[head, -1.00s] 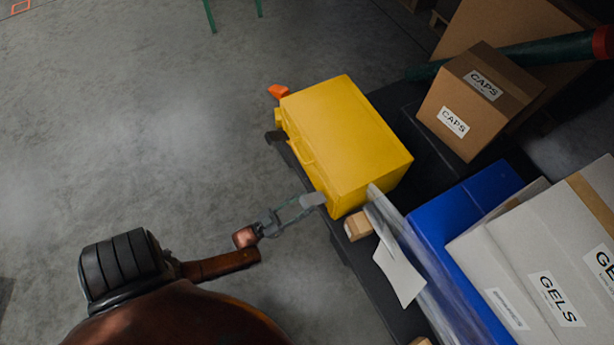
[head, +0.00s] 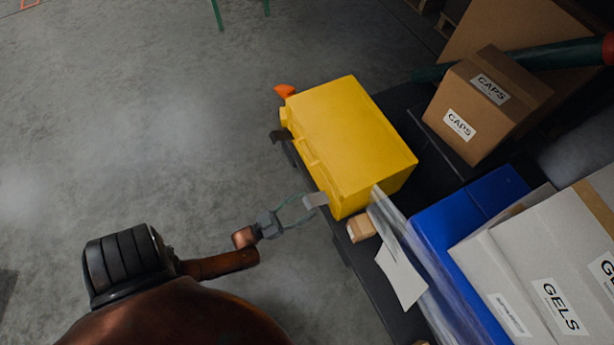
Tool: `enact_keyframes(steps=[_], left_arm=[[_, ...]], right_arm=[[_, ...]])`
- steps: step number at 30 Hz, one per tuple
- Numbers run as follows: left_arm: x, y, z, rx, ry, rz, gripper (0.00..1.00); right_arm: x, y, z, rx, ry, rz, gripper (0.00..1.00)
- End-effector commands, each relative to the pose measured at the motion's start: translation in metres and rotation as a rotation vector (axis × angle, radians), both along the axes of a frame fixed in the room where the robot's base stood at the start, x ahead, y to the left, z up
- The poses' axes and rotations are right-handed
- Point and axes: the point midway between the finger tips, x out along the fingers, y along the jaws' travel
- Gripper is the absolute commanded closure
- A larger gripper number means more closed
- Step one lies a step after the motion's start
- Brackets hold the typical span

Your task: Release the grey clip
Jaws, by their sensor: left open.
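A yellow tote (head: 350,135) with a lid stands at the edge of a dark platform in the middle of the head view. A light grey clip (head: 316,200) shows at its lower near corner. My left gripper (head: 303,207) reaches in from the lower left. Its two thin fingers are spread, with their tips at the clip. I cannot tell whether they touch it. My right gripper is out of view.
A small wooden block (head: 361,227), a clear sheet with a white paper (head: 400,272), a blue bin (head: 455,220) and a pale GELS box (head: 530,270) crowd the right. A CAPS carton (head: 480,115) stands behind. The floor at left is clear.

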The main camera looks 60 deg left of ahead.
Motion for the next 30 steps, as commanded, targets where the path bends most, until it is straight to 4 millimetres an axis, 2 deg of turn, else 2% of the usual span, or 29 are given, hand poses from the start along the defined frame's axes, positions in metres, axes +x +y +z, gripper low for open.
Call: enact_keyframes(steps=[9, 15, 21, 30], left_arm=[[-0.064, 0.007, -0.019, -0.001, 0.006, 0.001, 0.45], [-0.093, 0.009, -0.027, 0.000, 0.006, 0.000, 0.45], [-0.104, 0.010, -0.029, -0.001, 0.004, -0.001, 0.45], [-0.104, 0.011, -0.029, -0.001, 0.004, 0.000, 0.45]], right_arm=[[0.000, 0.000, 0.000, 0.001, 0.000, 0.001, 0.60], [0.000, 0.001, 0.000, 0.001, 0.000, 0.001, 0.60], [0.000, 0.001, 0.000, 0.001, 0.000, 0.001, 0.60], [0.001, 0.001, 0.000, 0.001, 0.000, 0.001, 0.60]])
